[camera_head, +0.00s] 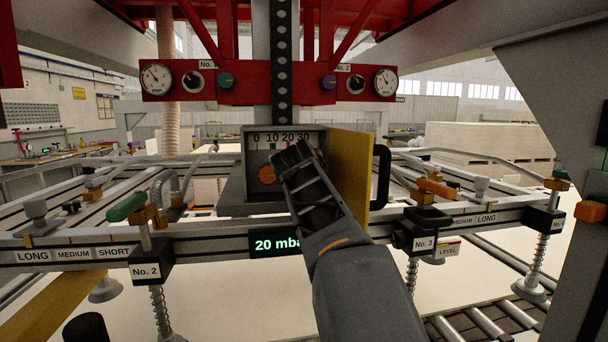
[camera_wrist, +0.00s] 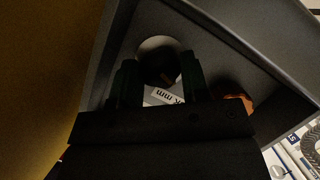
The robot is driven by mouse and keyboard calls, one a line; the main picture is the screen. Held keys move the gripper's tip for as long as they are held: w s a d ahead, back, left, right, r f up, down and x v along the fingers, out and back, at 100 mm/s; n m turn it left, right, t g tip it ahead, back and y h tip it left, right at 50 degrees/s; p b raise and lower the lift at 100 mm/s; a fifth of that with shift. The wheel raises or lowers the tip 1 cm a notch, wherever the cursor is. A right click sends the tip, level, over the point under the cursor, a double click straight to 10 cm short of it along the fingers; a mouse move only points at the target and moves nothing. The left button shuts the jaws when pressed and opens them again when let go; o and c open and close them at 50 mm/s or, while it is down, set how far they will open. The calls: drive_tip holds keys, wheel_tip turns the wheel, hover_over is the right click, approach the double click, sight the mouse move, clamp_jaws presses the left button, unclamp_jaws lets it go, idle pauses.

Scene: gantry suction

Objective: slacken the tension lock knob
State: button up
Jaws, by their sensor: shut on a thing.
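An open grey box (camera_head: 232,186) in the middle of the beam holds a scale plate (camera_head: 262,140) marked 0 to 30. An orange round part (camera_head: 267,174) sits inside, left of my gripper (camera_head: 292,158); an orange part also shows in the wrist view (camera_wrist: 238,102). In the wrist view my gripper (camera_wrist: 158,76) is inside the box, its two dark fingers on either side of a dark round knob (camera_wrist: 158,62), shut on it. A white label ending in "mm" lies just below the knob, partly hidden. In the head view my gripper hides this knob.
A yellow door (camera_head: 350,165) with a black handle (camera_head: 381,178) stands open close at my gripper's right. A display (camera_head: 272,244) reading 20 mba, cut off by my arm, is below. A red panel (camera_head: 230,92) with gauges hangs above. Sprung suction units (camera_head: 150,262) flank the box.

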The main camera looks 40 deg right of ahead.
drive_tip(key=o, duration=0.6)
drive_tip(key=shift+o, duration=0.2)
drive_tip(key=b+v, duration=0.2)
drive_tip(key=v, duration=1.2)
drive_tip(key=shift+w, duration=0.1)
